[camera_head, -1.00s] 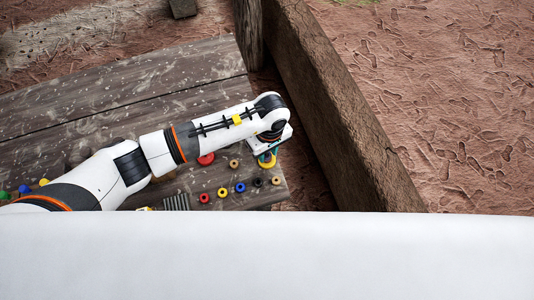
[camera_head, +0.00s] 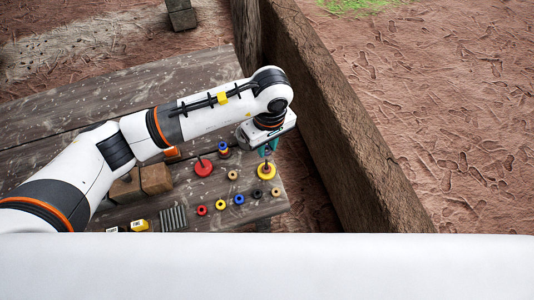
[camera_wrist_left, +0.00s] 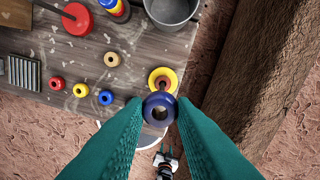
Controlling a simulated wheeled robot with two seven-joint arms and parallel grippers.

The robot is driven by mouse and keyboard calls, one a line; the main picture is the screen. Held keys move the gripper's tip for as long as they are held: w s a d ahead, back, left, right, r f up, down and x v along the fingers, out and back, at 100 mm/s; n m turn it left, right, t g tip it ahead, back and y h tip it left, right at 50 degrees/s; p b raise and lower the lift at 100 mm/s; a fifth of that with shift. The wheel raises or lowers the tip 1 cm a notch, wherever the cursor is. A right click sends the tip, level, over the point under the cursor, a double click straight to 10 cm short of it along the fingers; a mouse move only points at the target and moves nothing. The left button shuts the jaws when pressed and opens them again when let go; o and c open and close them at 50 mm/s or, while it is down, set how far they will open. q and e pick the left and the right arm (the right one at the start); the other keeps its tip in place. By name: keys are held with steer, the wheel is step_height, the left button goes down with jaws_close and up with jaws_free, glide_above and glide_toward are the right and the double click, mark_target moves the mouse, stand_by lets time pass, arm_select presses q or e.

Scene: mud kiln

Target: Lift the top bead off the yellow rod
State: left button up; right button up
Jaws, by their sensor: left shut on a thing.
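My left gripper (camera_head: 267,149) is above the yellow rod's base (camera_head: 266,170) near the table's right end. In the left wrist view its teal fingertips (camera_wrist_left: 160,107) are shut on a dark blue bead (camera_wrist_left: 158,101), one at each side. The yellow base (camera_wrist_left: 155,75) with a red ring on it shows beyond the bead. A thin dark rod (camera_head: 266,162) rises from the base toward the gripper. I cannot tell whether its tip is still inside the bead's hole.
Loose beads lie left of the base: tan (camera_head: 233,175), red (camera_head: 202,210), yellow (camera_head: 221,205), blue (camera_head: 239,199) and others. A red base (camera_head: 203,168) with a rod and a bead stack (camera_head: 224,151) stand behind. A thick wooden beam (camera_head: 335,110) runs along the right.

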arm_select(q)
steer(key=shift+r, duration=0.4)
steer(key=shift+o, duration=1.1)
steer(key=shift+r, duration=0.1)
steer(key=shift+c, duration=0.3)
steer(key=shift+r, duration=0.1)
